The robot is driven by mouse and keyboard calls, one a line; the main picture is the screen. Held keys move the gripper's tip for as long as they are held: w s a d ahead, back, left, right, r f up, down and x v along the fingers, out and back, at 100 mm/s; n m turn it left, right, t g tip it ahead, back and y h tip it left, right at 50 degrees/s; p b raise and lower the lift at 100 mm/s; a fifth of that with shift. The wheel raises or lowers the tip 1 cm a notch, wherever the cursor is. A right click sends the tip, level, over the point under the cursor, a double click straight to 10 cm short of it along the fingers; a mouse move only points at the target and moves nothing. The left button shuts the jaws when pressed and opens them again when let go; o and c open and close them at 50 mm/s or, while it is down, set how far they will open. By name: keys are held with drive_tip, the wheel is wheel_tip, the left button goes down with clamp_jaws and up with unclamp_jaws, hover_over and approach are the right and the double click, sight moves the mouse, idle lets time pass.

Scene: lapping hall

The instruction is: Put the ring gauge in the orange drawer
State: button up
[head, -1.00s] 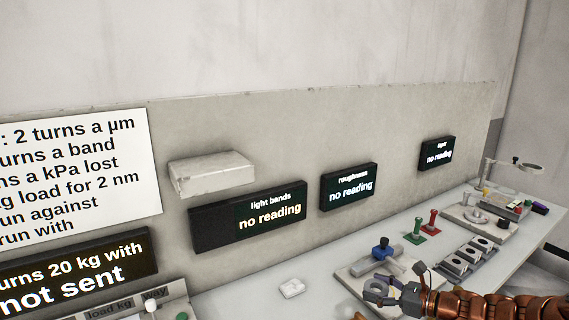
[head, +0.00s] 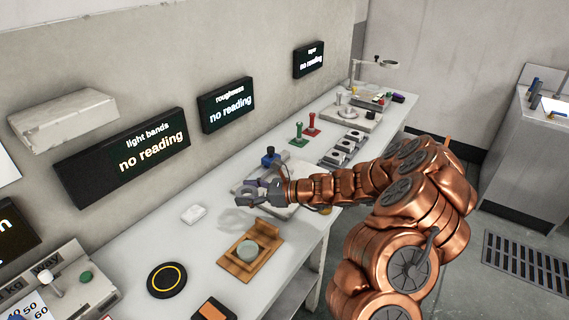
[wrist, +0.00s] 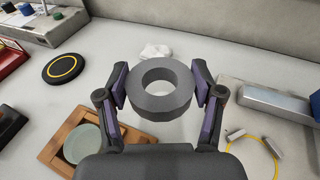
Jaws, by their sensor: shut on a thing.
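My gripper (head: 250,196) is above the bench, near the middle of the head view. In the wrist view, my gripper (wrist: 160,86) is shut on a thick dark grey ring, the ring gauge (wrist: 160,107), with one finger at each side of it. The ring is held clear of the bench, its hole facing the wrist camera. I cannot make out an orange drawer in either view.
A wooden tray (head: 228,264) with a pale green disc (head: 247,251) lies on the bench (head: 198,238). Fixtures line the far bench.

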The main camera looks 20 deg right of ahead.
drive_tip(key=s+d+f+m+t+h+b, duration=0.1)
drive_tip(key=s+d+b, duration=0.3)
drive_tip(key=s+d, duration=1.7)
drive_tip(key=shift+d+f+m+t+h, duration=0.15)
drive_tip(key=shift+d+m+t+h, duration=0.45)
drive_tip(key=shift+d+m+t, duration=0.15)
drive_tip(key=w, duration=0.5)
drive_tip(key=w+d+f+p, duration=0.1)
drive_tip(key=w, duration=0.4)
drive_tip(key=w+p, duration=0.1)
drive_tip(key=w, duration=0.4)
drive_tip(key=shift+d+f, duration=0.2)
drive_tip(key=shift+w+f+p, duration=0.25)
drive_tip(key=shift+f+p, duration=0.1)
drive_tip(key=shift+f, duration=0.15)
drive_tip(key=shift+w+f+p, duration=0.25)
drive_tip(key=shift+f+p, duration=0.05)
drive_tip(key=shift+f, duration=0.15)
drive_tip(key=shift+f+p, duration=0.3)
drive_tip(key=shift+f, duration=0.35)
drive_tip(key=shift+f, duration=0.2)
drive_tip(key=o, duration=1.3)
